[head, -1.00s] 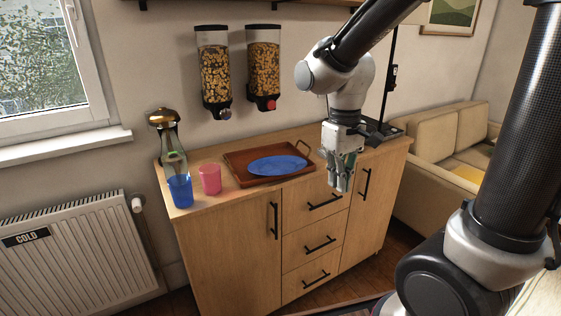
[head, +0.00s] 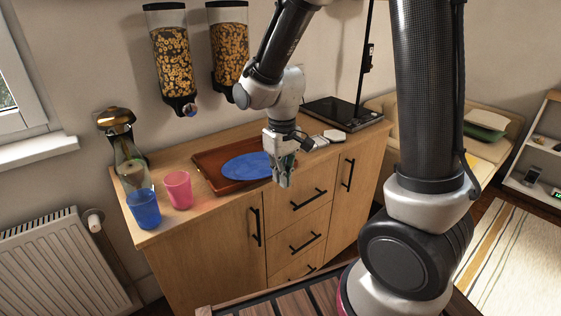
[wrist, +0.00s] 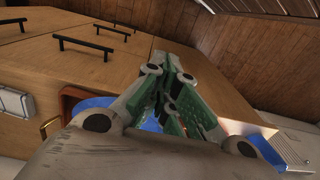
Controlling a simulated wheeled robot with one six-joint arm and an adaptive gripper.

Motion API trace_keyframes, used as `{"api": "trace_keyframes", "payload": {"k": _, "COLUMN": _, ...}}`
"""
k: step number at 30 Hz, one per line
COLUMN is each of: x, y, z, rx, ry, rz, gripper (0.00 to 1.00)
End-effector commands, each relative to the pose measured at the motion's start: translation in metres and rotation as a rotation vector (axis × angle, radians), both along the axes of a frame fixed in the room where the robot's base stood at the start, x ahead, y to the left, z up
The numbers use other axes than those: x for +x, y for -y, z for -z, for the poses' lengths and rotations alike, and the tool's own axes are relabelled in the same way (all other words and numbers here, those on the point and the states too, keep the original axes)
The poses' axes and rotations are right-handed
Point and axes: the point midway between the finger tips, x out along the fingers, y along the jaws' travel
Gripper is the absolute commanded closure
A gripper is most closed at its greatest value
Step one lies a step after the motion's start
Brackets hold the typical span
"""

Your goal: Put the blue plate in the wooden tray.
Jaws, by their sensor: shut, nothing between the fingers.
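The blue plate (head: 245,166) lies within the outline of the brown wooden tray (head: 203,169) on the counter. Its right end is hidden behind my gripper in the head view. My gripper (head: 284,183) is shut and empty, pointing down at the counter's front edge, just right of and in front of the plate. In the wrist view the shut fingers (wrist: 172,78) cover most of the plate (wrist: 92,103) and tray (wrist: 69,97). I cannot tell whether the fingers touch the tray.
A pink cup (head: 178,189), a blue cup (head: 144,208) and a glass bottle (head: 130,166) stand left of the tray. Cereal dispensers (head: 171,58) hang above. A black flat device (head: 345,113) and small white items (head: 333,135) sit at the counter's right.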

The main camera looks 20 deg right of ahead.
Motion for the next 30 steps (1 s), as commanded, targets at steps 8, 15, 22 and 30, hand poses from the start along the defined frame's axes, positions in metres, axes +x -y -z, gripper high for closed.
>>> {"api": "trace_keyframes", "payload": {"k": 8, "x": 0.019, "y": -0.006, "z": 0.032, "rx": 0.000, "ry": 0.001, "rz": 0.000, "gripper": 1.00}}
{"api": "trace_keyframes", "payload": {"k": 15, "x": 0.037, "y": -0.012, "z": 0.032, "rx": 0.000, "ry": 0.000, "rz": 0.000, "gripper": 1.00}}
{"api": "trace_keyframes", "payload": {"k": 22, "x": 0.038, "y": -0.012, "z": 0.032, "rx": 0.000, "ry": 0.000, "rz": 0.000, "gripper": 1.00}}
{"api": "trace_keyframes", "payload": {"k": 30, "x": 0.056, "y": -0.018, "z": 0.032, "rx": 0.000, "ry": 0.001, "rz": 0.000, "gripper": 1.00}}
